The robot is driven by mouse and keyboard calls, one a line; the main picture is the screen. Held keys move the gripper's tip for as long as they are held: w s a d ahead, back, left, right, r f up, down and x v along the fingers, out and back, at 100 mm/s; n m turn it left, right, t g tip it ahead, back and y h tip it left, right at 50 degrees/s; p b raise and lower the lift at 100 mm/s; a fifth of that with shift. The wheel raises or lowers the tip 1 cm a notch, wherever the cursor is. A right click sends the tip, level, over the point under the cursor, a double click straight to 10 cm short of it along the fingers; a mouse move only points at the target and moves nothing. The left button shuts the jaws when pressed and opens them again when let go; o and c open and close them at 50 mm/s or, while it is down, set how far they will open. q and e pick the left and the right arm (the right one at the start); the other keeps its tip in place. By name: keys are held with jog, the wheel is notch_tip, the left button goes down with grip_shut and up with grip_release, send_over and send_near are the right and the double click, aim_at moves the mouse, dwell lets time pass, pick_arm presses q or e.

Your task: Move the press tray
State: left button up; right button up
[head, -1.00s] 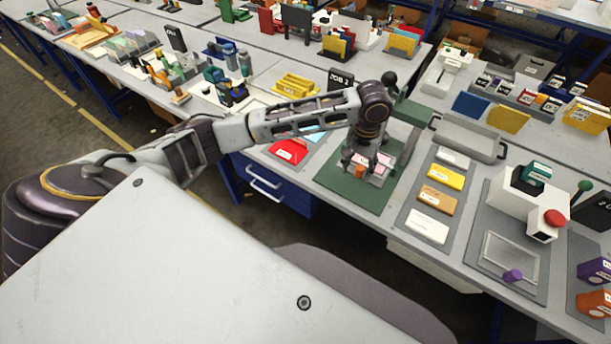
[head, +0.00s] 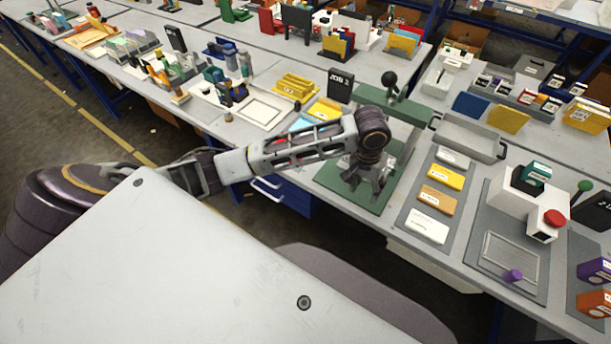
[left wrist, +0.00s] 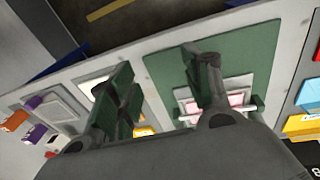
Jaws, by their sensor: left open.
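A green press (head: 411,112) with a black knob stands on the bench, its flat green base (head: 326,176) reaching toward me. In the left wrist view, a pale tray with a pink middle (left wrist: 236,99) and a light bar lies on that green base (left wrist: 240,45); I take it as the press tray. My left gripper (head: 366,186) is low over the base in the head view and hides the tray there. In the left wrist view its fingers (left wrist: 160,88) are apart, one overlapping the tray; I cannot tell whether it touches. My right gripper is not in view.
A grey two-handled tray (head: 468,138) stands behind right. A grey mat with coloured cards (head: 438,199) lies right of the base. A white device with a red button (head: 553,219) stands farther right. A black sign (head: 340,86) and yellow rack (head: 296,86) are behind my arm.

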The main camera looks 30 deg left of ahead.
pick_arm(q)
jog(key=shift+m+t+h, duration=0.5)
jog(key=shift+m+h, duration=0.2)
jog(key=shift+s+d+f, duration=0.3)
jog(key=shift+s+d, duration=0.15)
jog(key=shift+s, duration=0.25)
jog(key=shift+s+d+f, duration=0.25)
jog(key=shift+s+d, duration=0.2)
jog(key=shift+s, duration=0.3)
jog(key=shift+s+d+f, duration=0.3)
jog(key=shift+s+d, duration=0.15)
jog(key=shift+s, duration=0.25)
jog(key=s+a+f+y, duration=0.1)
jog(key=s+a+f, duration=0.2)
jog(key=a+f, duration=0.2)
jog(key=s+a+f+b, duration=0.1)
jog(key=s+a+f, duration=0.2)
jog(key=f, duration=0.8)
jog(key=s+a+f+t+y, duration=0.1)
jog(key=s+a+f, duration=0.1)
jog(key=a+f, duration=0.4)
jog(key=shift+s+a+f+y+b, duration=0.3)
jog(key=shift+s+a+f+b, duration=0.1)
jog(key=shift+f, duration=0.7)
